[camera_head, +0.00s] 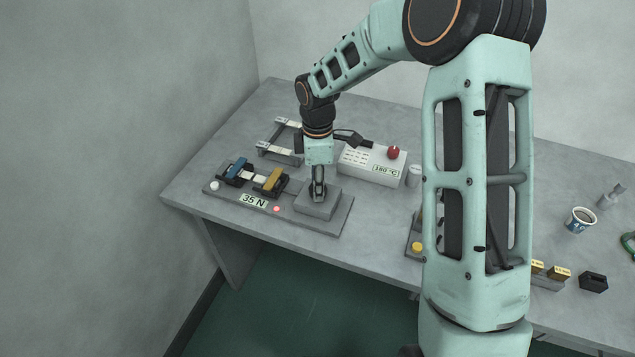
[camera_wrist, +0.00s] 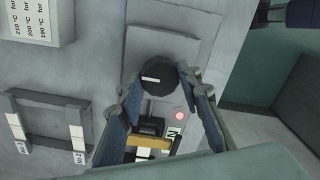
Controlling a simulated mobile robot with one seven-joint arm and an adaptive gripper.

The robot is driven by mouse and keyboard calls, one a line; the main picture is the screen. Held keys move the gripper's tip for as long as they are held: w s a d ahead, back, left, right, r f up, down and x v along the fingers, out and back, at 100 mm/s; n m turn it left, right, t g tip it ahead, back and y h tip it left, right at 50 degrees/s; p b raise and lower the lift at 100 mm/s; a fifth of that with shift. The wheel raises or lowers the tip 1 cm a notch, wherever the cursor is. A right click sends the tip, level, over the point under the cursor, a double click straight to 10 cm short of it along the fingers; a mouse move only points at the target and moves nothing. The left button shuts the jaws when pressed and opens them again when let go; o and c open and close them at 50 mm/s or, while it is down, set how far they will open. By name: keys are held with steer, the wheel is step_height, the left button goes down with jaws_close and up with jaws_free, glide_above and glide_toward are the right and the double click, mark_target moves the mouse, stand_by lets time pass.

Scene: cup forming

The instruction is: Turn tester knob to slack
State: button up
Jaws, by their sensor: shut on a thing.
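The tester (camera_head: 335,222) is a grey plate near the left end of the table, with a "35 N" label (camera_head: 254,200) and a lit red lamp (camera_head: 277,209). A blue clamp (camera_head: 237,168) and a yellow clamp (camera_head: 273,180) sit on it with a strip between them. My gripper (camera_head: 318,197) points down over the raised block (camera_head: 318,207) at the tester's right end. In the wrist view the black round knob (camera_wrist: 157,80), with a white pointer mark, is between my two fingers, which are shut on it. The head view hides the knob behind the gripper.
A white box (camera_head: 358,168) with a red button (camera_head: 393,152) and a "180 °C" label stands behind, to the right. A grey frame (camera_head: 280,140) lies behind the tester. A patterned cup (camera_head: 580,220) stands far right. Walls close off the left and back.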

stand_by(0.4)
steer(key=o, duration=1.2)
steer(key=shift+c, duration=0.2)
step_height(320, 180, up, 12)
steer(key=shift+w, duration=0.1)
